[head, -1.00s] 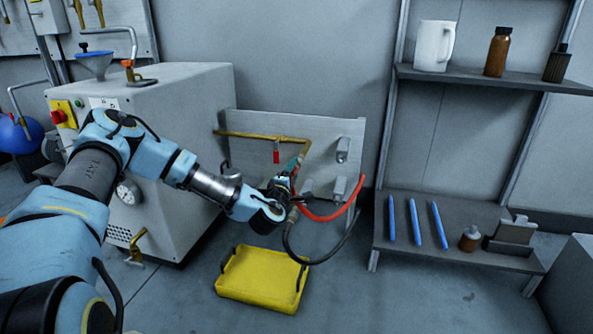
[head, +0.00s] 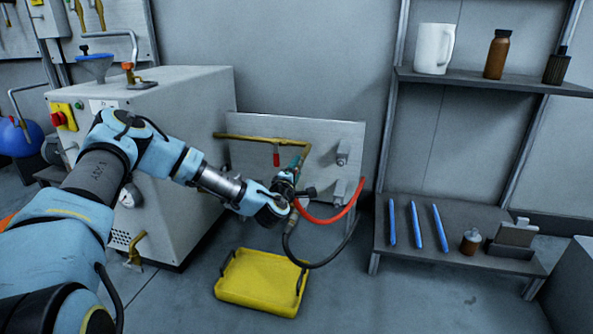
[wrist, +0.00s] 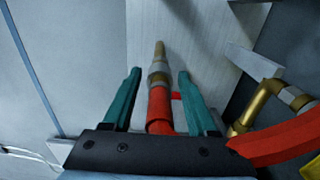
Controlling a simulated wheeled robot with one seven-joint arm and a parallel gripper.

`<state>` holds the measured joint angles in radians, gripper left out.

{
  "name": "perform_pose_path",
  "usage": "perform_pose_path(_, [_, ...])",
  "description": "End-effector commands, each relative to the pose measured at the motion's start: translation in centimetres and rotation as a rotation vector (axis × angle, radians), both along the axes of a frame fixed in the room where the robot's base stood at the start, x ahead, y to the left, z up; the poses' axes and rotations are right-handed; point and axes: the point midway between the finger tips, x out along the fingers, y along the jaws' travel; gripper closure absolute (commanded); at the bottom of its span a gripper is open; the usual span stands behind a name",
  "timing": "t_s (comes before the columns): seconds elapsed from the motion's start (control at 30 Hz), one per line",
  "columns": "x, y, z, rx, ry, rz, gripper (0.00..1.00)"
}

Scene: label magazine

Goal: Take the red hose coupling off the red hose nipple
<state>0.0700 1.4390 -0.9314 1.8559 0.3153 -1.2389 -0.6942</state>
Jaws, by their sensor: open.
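My gripper (wrist: 159,74) is open, with one teal finger on each side of the red hose coupling (wrist: 159,108). The coupling is a red sleeve with a grey collar. A brass tip, apparently the nipple (wrist: 160,49), shows beyond the collar; I cannot tell how firmly the two are joined. Gaps show between the fingers and the coupling. In the head view my gripper (head: 298,165) is at the pipework in front of the grey panel, and hides most of the coupling. A red hose (head: 330,217) curves right from beside it.
A brass pipe (head: 240,136) with a red valve handle (head: 276,159) runs along the panel (head: 325,135). A black hose (head: 325,262) hangs below the gripper. A yellow tray (head: 258,283) lies on the floor. A shelf rack (head: 470,250) stands to the right.

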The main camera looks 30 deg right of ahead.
Motion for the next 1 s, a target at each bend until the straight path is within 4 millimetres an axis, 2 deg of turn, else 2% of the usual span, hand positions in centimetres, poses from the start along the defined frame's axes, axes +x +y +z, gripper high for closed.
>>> perform_pose_path(0.77, [0.01, 0.01, 0.02, 0.001, -0.001, 0.0, 0.42])
perform_pose_path(1.0, [0.0, 0.0, 0.02, 0.0, 0.0, 0.0, 0.68])
